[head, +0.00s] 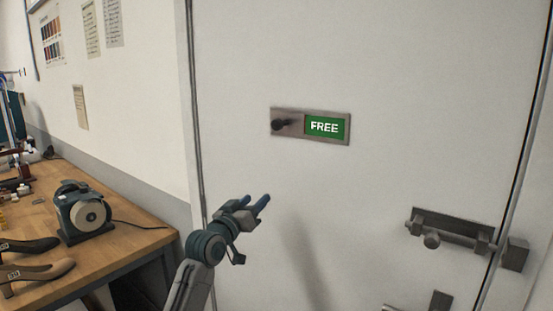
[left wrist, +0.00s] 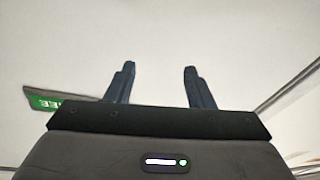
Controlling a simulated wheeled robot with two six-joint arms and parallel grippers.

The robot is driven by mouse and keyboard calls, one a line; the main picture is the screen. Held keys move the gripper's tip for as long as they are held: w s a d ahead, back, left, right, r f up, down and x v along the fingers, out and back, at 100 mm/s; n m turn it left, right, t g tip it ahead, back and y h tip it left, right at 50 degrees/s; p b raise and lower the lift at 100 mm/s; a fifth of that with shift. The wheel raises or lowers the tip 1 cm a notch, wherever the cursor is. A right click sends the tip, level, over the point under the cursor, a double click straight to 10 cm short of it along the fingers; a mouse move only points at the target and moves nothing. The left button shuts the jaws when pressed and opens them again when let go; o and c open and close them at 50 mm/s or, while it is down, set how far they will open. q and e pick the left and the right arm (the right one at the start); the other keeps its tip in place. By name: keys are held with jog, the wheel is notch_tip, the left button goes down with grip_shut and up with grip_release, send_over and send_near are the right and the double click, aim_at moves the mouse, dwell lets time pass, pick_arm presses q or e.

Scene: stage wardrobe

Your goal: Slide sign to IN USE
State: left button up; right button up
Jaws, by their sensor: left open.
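The sliding sign (head: 343,139) is a grey metal plate fixed on a white door. Its right part shows a green panel (head: 324,126) reading FREE, and a dark round knob (head: 279,125) stands at its left end. My left gripper (head: 259,203) is below and left of the sign, apart from it, with its blue fingers open and empty. In the left wrist view the open fingers (left wrist: 158,78) point at blank white surface. Part of the green panel (left wrist: 45,102) shows there at the left edge, upside down; the knob is not visible in that view. My right gripper is not in view.
A metal bolt latch (head: 450,228) and a handle part (head: 438,302) are on the door at lower right. A wooden workbench (head: 125,240) on the left carries a grinder-like machine (head: 83,212) and shoes (head: 36,272). The door around the sign is clear.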

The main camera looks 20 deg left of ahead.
aim_at(274, 126)
pick_arm(q)
jog(key=s+d+r+m+t+h+p, duration=0.1)
jog(key=s+r+h, duration=0.15)
jog(key=r, duration=0.55)
jog(key=s+d+r+m+t+h, duration=0.1)
jog(key=s+r, duration=0.3)
jog(key=r, duration=0.5)
jog(key=p+x, duration=0.4)
jog(key=x, duration=0.5)
jog(key=shift+w+d, duration=0.2)
jog(key=shift+w, duration=0.1)
jog(key=shift+w+d+r, duration=0.1)
jog(key=shift+w+d, duration=0.05)
jog(key=shift+w, duration=0.5)
jog(key=shift+c, duration=0.7)
grip_shut()
